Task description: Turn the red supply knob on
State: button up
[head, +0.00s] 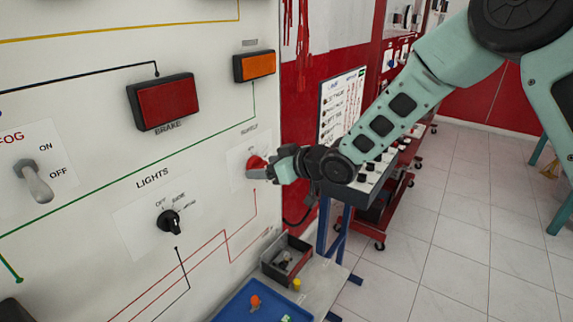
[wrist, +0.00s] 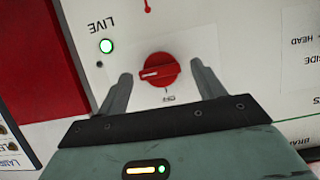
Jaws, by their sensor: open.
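The red supply knob (head: 256,164) is on a white plate under the word SUPPLY, on the upright white panel in the head view. In the wrist view the round red knob (wrist: 158,70) has a raised grip with a white mark pointing left.
The black LIGHTS knob (head: 169,222), a toggle switch (head: 35,183) and a red BRAKE lamp (head: 163,102) are on the panel to the left. A blue tray (head: 232,308) and grey bin (head: 272,266) are below.

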jog(key=b+v, duration=0.2)
jog(key=v, duration=1.5)
jog(key=shift+f, duration=0.1)
jog(key=s+d+f+g+h, duration=0.1)
jog(key=s+f+g+h, duration=0.1)
jog(key=s, duration=0.7)
jog(key=s+d+f+m+g+h, duration=0.1)
jog(key=s+f+g+h, duration=0.1)
jog(key=s, duration=0.8)
jog(key=s+d+f+m+g+h, duration=0.1)
jog(key=s+g+h, duration=0.3)
jog(key=s, duration=0.6)
jog(key=shift+f+h, duration=0.65)
jog(key=shift+h, duration=0.35)
